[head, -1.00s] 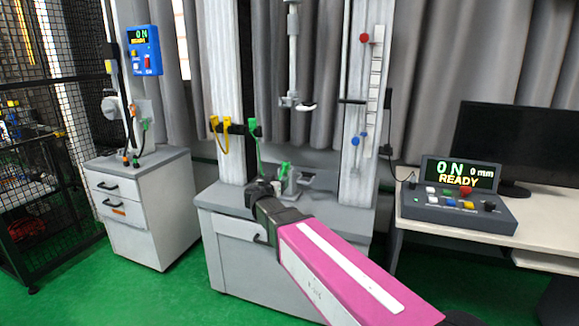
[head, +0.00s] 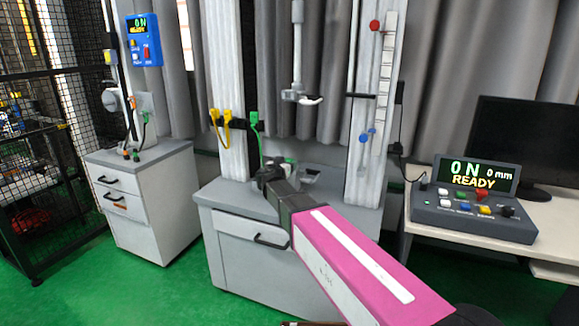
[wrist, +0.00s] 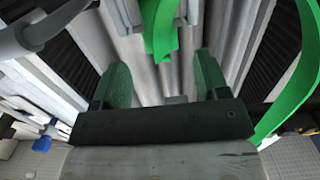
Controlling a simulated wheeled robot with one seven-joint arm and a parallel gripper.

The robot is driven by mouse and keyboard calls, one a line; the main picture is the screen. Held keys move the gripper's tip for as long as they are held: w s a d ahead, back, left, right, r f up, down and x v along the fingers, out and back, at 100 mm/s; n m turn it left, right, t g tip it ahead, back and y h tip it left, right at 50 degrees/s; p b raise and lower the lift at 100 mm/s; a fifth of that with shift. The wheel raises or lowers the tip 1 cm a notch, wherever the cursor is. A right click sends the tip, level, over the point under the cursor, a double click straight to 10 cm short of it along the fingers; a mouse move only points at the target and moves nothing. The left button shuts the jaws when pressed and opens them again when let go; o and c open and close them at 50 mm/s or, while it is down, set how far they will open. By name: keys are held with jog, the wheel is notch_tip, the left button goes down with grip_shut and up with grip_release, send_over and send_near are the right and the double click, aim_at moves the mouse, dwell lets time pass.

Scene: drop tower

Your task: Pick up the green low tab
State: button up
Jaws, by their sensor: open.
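The green low tab is mostly hidden behind my gripper (head: 268,166) in the head view, with only a small trace of green beside it. In the wrist view a green piece (wrist: 160,32), which looks like the tab, hangs down from the top edge, ahead of the fingertips and roughly midway between them. My gripper also shows in the wrist view (wrist: 160,82), with its two dark green fingers apart and nothing between them. I cannot tell the remaining distance to the piece.
A green strap or cable (wrist: 296,75) curves close by the right finger. Yellow (head: 225,125) and green (head: 256,125) connectors sit on the left column. The crosshead fixture (head: 300,96) hangs above the grey bench (head: 225,200). A control console (head: 470,210) stands at right.

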aim_at(289, 160)
jog(key=x, duration=0.5)
jog(key=shift+w+a+f, duration=0.1)
jog(key=shift+f, duration=0.1)
jog(key=c, duration=1)
